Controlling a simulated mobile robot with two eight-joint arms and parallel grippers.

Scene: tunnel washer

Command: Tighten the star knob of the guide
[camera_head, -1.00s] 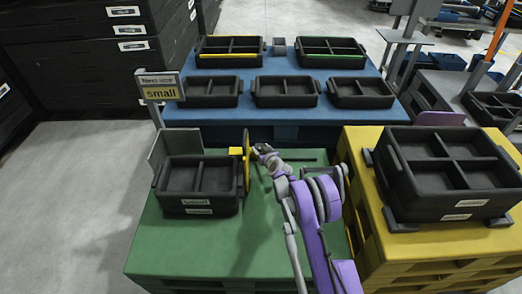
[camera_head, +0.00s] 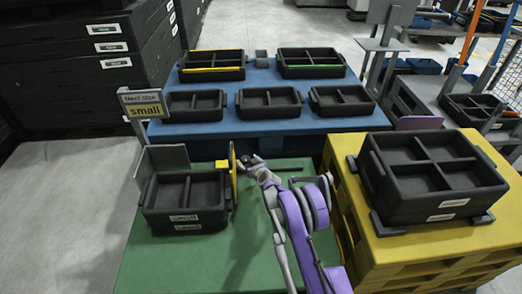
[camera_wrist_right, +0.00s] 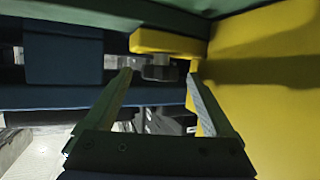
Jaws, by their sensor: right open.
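The guide is an upright yellow plate (camera_head: 233,175) at the right side of the black crate marked small (camera_head: 186,195) on the green table. In the right wrist view a yellow bar (camera_wrist_right: 165,43) shows ahead, with a small dark grey knob-like piece (camera_wrist_right: 160,72) below it. My right gripper (camera_head: 254,165) is close to the right of the yellow plate. In its wrist view the two fingers (camera_wrist_right: 160,76) are apart, with the grey piece seen between their tips. I cannot tell whether they touch it. My left gripper is not in view.
A sign reading small (camera_head: 145,108) stands at the crate's back left. Several divided trays stand on the blue table (camera_head: 225,128) behind. A stacked black crate (camera_head: 425,175) sits on the yellow pallet (camera_head: 480,230) at the right. The green table top (camera_head: 230,255) is clear in front.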

